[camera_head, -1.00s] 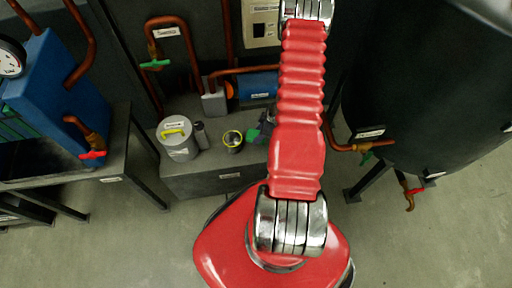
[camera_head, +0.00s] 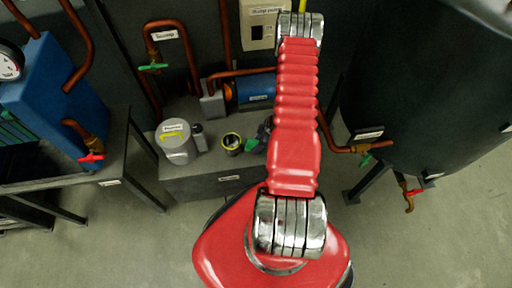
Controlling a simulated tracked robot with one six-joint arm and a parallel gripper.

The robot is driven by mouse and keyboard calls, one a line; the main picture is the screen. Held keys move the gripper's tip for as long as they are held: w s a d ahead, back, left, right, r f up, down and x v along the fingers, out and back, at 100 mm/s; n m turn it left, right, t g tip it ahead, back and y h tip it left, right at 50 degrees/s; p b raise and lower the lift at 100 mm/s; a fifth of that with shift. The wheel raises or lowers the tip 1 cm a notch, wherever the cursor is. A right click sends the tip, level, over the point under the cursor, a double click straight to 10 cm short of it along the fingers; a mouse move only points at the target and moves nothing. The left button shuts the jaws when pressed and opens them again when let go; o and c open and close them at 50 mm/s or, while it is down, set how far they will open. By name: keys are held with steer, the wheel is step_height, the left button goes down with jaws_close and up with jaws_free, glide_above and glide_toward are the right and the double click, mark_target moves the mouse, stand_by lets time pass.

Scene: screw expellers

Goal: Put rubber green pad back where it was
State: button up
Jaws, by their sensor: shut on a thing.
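A small green piece (camera_head: 250,146), which looks like the rubber green pad, shows just left of my red arm, above the grey cabinet top. My gripper (camera_head: 264,133) is a small dark shape mostly hidden behind the arm. It is shut on the green pad, whose far side is covered. I cannot tell whether the pad touches the cabinet top.
A black and yellow round container (camera_head: 232,143) stands just left of the pad. A grey lidded can (camera_head: 177,142) and a dark bottle (camera_head: 199,137) are further left. A blue cylinder (camera_head: 256,91) and copper pipes are behind. A black tank (camera_head: 425,100) fills the right.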

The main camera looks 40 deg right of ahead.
steer(key=shift+f, duration=1.3)
steer(key=o, duration=1.1)
steer(key=v, duration=1.2)
steer(key=shift+a, duration=0.1)
